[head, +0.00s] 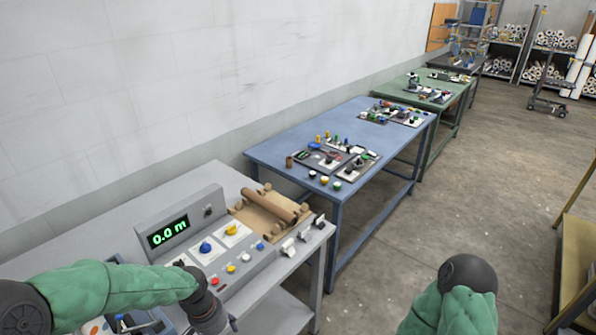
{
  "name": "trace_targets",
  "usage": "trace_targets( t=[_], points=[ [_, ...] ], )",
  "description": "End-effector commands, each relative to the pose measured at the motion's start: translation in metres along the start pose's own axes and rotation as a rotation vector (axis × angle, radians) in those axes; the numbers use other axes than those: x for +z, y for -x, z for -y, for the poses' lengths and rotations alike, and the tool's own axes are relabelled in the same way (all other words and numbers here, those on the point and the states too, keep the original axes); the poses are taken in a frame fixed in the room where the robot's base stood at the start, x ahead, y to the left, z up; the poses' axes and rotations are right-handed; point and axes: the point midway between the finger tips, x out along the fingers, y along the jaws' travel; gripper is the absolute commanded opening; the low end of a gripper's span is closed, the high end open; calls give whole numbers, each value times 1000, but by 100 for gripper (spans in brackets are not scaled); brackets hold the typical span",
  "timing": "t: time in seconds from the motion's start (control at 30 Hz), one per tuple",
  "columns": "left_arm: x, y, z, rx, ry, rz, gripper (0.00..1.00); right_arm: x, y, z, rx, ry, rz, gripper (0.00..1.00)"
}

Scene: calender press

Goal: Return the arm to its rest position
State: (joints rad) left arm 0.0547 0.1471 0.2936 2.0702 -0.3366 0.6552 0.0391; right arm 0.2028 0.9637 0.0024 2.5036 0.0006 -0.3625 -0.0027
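My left arm, in a green padded sleeve, comes in from the lower left of the head view. Its gripper (222,322) is at the bottom, in front of the control panel (215,250); its fingers are too small and cut off to tell open from shut. My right arm shows as a green sleeve with a black joint at the lower right, over the floor; its gripper is out of view. The panel has a display (168,232) reading 0.0 m, a blue knob (206,247), a yellow knob (231,229) and several coloured buttons.
A blue table (290,150) and a green table (400,88) stand beyond along the wall. A yellowish table (578,262) is at right. The floor between is clear.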

Motion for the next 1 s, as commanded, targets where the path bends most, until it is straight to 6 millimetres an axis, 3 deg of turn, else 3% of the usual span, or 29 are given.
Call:
trace_targets(
  t=[0.3,0.6,0.8,1.0],
  points=[
    [20,-133,-37,145,104,-8,64,-1,-23,-8,0,0,0,40],
    [65,-240,-64,210,266,-23,64,-2,-43,-15,0,0,0,40],
    [93,-281,-72,206,349,-32,64,-2,-51,-18,0,0,0,40],
    [104,-292,-74,197,379,-38,64,-2,-53,-19,0,0,0,40]
  ],
)
